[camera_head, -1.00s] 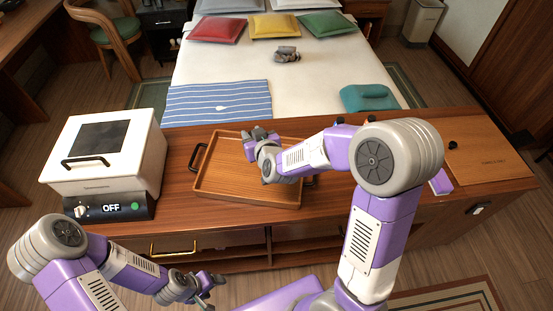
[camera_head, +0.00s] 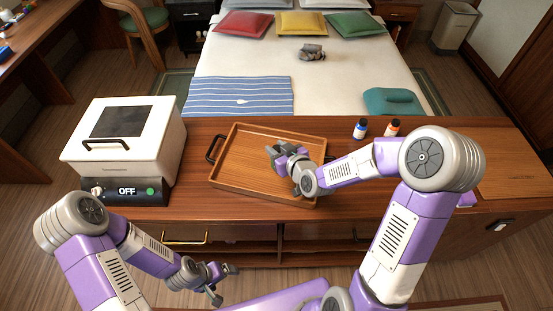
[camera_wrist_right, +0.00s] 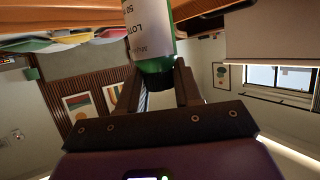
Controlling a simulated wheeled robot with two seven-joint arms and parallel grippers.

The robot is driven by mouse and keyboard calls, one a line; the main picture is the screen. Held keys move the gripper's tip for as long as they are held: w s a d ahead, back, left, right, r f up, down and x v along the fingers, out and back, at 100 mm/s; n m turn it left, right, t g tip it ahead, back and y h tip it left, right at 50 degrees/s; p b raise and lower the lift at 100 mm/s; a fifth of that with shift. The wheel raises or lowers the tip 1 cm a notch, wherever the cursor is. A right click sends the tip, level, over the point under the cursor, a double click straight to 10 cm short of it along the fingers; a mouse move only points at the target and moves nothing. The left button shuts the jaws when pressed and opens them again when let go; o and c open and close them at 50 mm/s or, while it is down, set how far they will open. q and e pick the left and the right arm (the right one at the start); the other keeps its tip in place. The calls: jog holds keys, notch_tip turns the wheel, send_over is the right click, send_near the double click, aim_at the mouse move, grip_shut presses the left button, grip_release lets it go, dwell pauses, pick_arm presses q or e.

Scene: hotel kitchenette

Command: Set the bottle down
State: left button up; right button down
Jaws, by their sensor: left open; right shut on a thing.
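A green bottle (camera_wrist_right: 150,35) with a white label and dark cap shows in the right wrist view. My right gripper (camera_wrist_right: 160,82) is shut on its cap end, and the body extends toward the counter side of that view. In the head view my right gripper (camera_head: 273,157) is over the wooden tray (camera_head: 232,178); the bottle cannot be made out there, so its contact with the tray cannot be told. My left gripper (camera_head: 226,282) is open and empty, low in front of the counter.
A blue-capped bottle (camera_head: 360,129) and an orange-capped bottle (camera_head: 392,127) stand right of the tray, behind my right forearm. A white box appliance (camera_head: 125,140) reading OFF stands left of the tray. The wooden counter (camera_head: 205,127) has clear patches around the tray.

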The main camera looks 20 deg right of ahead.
jog(key=shift+f+b, duration=0.5)
jog(key=shift+f, duration=1.45)
jog(key=shift+r, duration=0.1)
jog(key=c, duration=0.8)
grip_release()
jog(key=shift+o, duration=0.2)
